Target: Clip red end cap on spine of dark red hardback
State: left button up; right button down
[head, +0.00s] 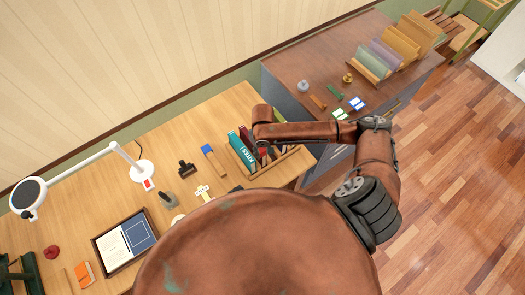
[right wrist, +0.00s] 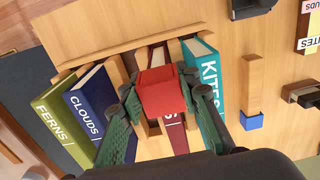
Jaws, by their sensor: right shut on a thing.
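The red end cap (right wrist: 162,92) sits between the two green fingers of my right gripper (right wrist: 160,97) in the right wrist view, and the gripper is shut on it. The dark red hardback (right wrist: 178,136) stands in the wooden rack, partly hidden behind the cap. The cap overlaps its spine in this view; I cannot tell whether they touch. In the head view, my right gripper (head: 264,148) is over the rack (head: 283,163), and the cap is not clear there. My left gripper is not in view.
The teal book KITES (right wrist: 208,80) stands right of the gripper; the blue book CLOUDS (right wrist: 95,103) and green book FERNS (right wrist: 62,118) stand left. A blue-tipped wooden block (right wrist: 252,95) lies on the desk. A white lamp (head: 118,150) and framed tray (head: 125,243) are further left.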

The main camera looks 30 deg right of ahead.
aim_at(263, 150)
jog(key=shift+s+f, duration=0.25)
jog(key=c, duration=1.8)
grip_release()
jog(key=o, duration=0.4)
jog(key=shift+w+r, duration=0.1)
jog(key=shift+w, duration=0.05)
jog(key=shift+o, duration=0.8)
jog(key=shift+o, duration=1.4)
jog(key=shift+r, duration=0.15)
jog(key=shift+r+p, duration=3.45)
jog(key=shift+p, duration=1.1)
